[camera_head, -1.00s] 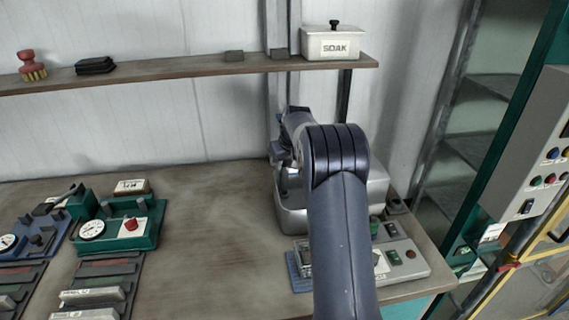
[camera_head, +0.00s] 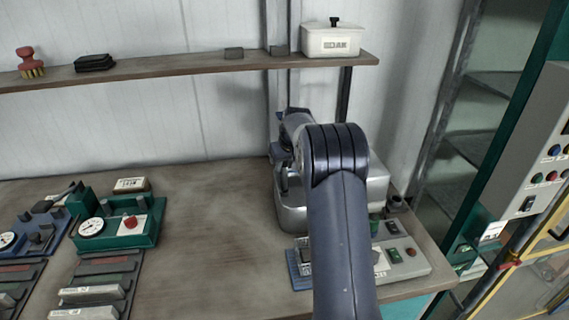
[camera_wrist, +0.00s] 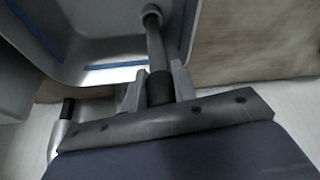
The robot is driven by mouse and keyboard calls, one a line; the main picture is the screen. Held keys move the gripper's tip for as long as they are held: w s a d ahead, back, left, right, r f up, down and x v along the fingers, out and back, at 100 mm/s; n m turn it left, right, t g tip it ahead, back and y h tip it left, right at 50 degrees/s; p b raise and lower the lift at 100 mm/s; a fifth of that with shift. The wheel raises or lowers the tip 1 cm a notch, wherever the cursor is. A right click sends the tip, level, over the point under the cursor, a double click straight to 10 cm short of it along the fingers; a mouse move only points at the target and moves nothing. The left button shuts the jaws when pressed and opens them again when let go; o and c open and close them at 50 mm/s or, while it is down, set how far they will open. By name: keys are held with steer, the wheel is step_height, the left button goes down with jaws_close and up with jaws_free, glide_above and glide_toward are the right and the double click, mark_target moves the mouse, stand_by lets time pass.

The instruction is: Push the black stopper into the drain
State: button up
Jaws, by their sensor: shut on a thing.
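In the wrist view my gripper (camera_wrist: 157,72) has one finger on each side of a black cylinder (camera_wrist: 158,88), shut on it. The cylinder looks like the black stopper or its grip. A dark grey rod runs from it to a round collar (camera_wrist: 152,12) at the grey metal basin. Whether a stopper end sits in the drain there is hidden. The basin (camera_wrist: 100,48) has blue lines inside. In the head view the basin (camera_head: 297,218) stands on the bench, and my arm covers much of it and the gripper's fingers.
A second black-ended metal piece (camera_wrist: 68,108) is left of my gripper in the wrist view. A control box (camera_head: 410,262) stands at the bench's right. A green gauge unit (camera_head: 118,230) is at left. The shelf above carries a white SOAK box (camera_head: 333,43). The bench middle is clear.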

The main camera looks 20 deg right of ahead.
steer(key=shift+f+b, duration=0.5)
steer(key=shift+f, duration=0.4)
steer(key=o, duration=1.1)
steer(key=shift+r, duration=0.1)
steer(key=b+v, duration=0.1)
steer(key=v, duration=0.9)
steer(key=shift+d+r, duration=0.2)
steer(key=shift+r, duration=0.15)
steer(key=shift+s, duration=0.15)
steer(key=shift+p+x, duration=0.35)
steer(key=shift+x, duration=4.05)
steer(key=shift+a+r, duration=0.1)
steer(key=shift+a, duration=0.05)
